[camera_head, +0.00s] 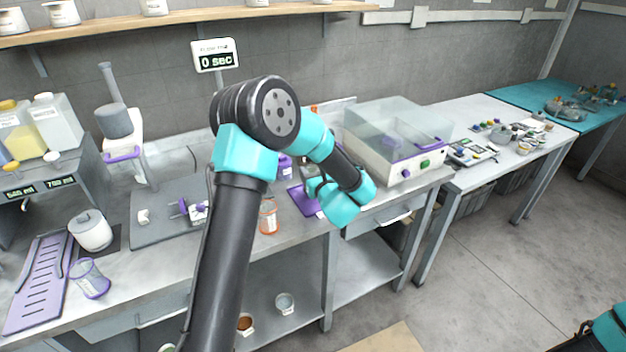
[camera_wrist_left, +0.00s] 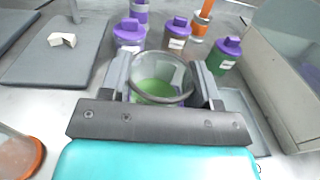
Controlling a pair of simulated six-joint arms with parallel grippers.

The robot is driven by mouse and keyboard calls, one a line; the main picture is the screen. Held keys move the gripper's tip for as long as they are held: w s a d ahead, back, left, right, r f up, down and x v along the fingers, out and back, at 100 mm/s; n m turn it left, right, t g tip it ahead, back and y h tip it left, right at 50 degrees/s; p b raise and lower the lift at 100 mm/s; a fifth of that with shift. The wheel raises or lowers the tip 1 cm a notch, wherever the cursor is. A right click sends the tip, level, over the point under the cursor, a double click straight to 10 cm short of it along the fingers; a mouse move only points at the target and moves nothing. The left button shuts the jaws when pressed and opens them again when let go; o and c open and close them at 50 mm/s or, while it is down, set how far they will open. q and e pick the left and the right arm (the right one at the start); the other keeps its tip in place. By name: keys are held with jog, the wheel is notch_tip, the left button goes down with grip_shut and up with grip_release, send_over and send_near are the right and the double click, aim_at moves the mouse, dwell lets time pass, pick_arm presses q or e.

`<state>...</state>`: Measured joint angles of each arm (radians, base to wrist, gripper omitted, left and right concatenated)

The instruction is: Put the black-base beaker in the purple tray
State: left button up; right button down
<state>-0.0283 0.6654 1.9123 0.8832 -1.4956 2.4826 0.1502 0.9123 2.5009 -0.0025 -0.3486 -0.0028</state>
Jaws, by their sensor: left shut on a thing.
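My left gripper (camera_wrist_left: 160,85) is shut on a clear glass beaker (camera_wrist_left: 172,68) in the left wrist view. The beaker has a dark ring and green showing inside or beneath it; which I cannot tell. In the head view my own wrist hides the beaker and fingertips. A flat purple tray (camera_head: 303,203) lies on the bench just left of that wrist, partly covered by it. A long pale purple slotted tray (camera_head: 38,285) lies at the far left. My right gripper cannot be made out; only a teal part of that arm shows at the lower right.
An orange-base beaker (camera_head: 268,217) stands near the bench's front edge, and a purple-base beaker (camera_head: 90,280) stands at the left. Purple-lidded jars (camera_wrist_left: 176,32) stand beyond the gripper. A clear-lidded machine (camera_head: 395,145) stands to the right. A grey mat (camera_head: 160,225) lies left.

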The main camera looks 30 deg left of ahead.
pick_arm(q)
jog(key=shift+w+a, duration=0.15)
jog(key=shift+w, duration=0.1)
jog(key=shift+w+a+f, duration=0.1)
jog(key=shift+f, duration=1.65)
jog(key=shift+f, duration=0.1)
jog(key=o, duration=1.2)
jog(key=v, duration=1.2)
